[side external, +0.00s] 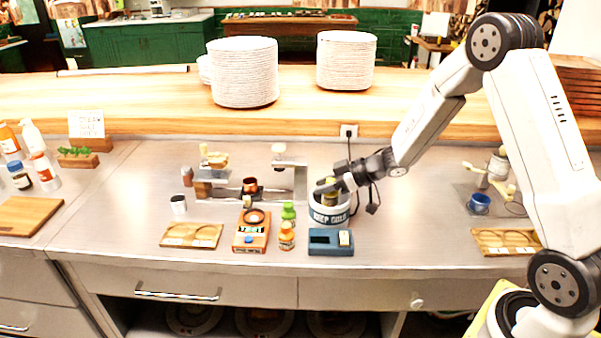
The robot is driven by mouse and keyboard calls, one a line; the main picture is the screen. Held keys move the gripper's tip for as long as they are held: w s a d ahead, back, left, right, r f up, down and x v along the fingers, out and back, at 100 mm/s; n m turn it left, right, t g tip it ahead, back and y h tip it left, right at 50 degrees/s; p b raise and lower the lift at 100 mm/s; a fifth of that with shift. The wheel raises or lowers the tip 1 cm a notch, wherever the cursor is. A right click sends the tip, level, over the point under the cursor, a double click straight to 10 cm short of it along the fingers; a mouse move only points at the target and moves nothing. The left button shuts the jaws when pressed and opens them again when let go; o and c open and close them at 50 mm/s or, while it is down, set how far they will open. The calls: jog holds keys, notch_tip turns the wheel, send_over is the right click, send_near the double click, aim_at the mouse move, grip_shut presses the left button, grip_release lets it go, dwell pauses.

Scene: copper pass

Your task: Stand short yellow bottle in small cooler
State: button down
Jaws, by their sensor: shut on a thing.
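The small cooler (330,216) is a round tub with a pale rim and a dark band lettered "DEEP COLD", standing on the steel counter. My gripper (327,190) is over its open top, reaching in from the right, and is shut on the short yellow bottle (331,200). Only a small yellowish part of the bottle shows below the fingers, within the outline of the cooler's mouth. The bottle's lower part is hidden, so I cannot tell whether it touches the cooler's floor.
Left of the cooler stand a green bottle (289,212), an orange bottle (286,237) and an orange scale-like device (251,232). A blue box (331,242) sits in front of the cooler. A wooden holder (192,235) lies further left.

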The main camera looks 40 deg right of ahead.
jog(key=shift+f, duration=0.4)
jog(key=shift+c, duration=2)
grip_release()
jog(key=shift+r, duration=0.15)
jog(key=shift+r, duration=0.5)
jog(key=v, duration=1.2)
